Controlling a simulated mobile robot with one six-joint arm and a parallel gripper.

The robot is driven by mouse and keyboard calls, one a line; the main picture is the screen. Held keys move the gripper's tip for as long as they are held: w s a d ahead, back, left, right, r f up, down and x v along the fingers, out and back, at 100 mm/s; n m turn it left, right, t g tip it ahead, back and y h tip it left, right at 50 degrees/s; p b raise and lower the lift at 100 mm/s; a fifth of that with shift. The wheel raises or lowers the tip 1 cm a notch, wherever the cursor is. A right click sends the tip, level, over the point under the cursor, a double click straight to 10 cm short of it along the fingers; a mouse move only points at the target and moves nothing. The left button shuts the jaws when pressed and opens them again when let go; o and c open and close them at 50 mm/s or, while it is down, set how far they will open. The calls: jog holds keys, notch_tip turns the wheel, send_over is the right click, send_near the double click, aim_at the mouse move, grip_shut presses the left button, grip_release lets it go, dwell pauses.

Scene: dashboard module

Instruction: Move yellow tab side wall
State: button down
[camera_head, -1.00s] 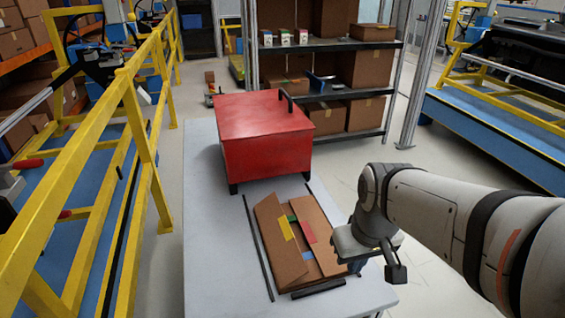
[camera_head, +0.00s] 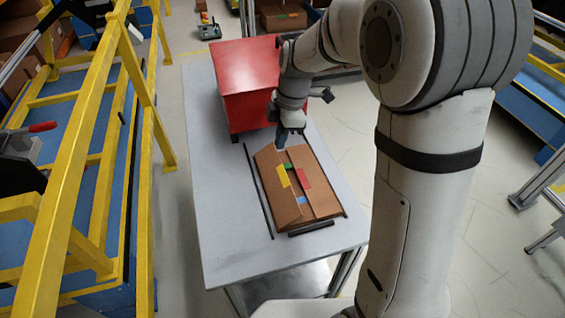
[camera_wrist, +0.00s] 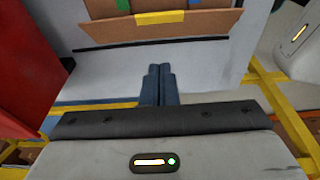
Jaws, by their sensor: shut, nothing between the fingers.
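A brown cardboard box (camera_head: 277,199) lies on the grey table. Its left flap, the side wall with the yellow tab (camera_head: 284,177), leans over the box; a gap remains between it and the right flap with the red tab (camera_head: 303,178). Green (camera_head: 289,166) and blue (camera_head: 301,200) tabs show at the two ends. My gripper (camera_head: 281,146) is just beyond the far end of the box, pointing down. In the wrist view my fingers (camera_wrist: 159,72) are together and empty, apart from the yellow-tab wall (camera_wrist: 115,30), whose yellow tab (camera_wrist: 160,17) faces me.
A red case (camera_head: 245,70) stands on the table behind the box, close to my gripper. Dark strips lie along the box's left side (camera_head: 258,190) and near end (camera_head: 311,228). The table (camera_head: 215,200) is clear on the left. A yellow railing (camera_head: 70,170) stands left.

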send_over(280, 177)
jog(key=a, duration=0.1)
jog(key=f, duration=0.7)
jog(key=shift+s+f+p, duration=0.2)
jog(key=shift+p, duration=0.1)
jog(key=shift+w+d+f+p, duration=0.2)
jog(key=shift+d+f, duration=0.35)
jog(key=shift+f, duration=0.35)
jog(key=shift+w+d+f+p, duration=0.15)
jog(key=shift+d+f, duration=0.35)
jog(key=shift+f, duration=0.35)
jog(key=shift+a, duration=0.1)
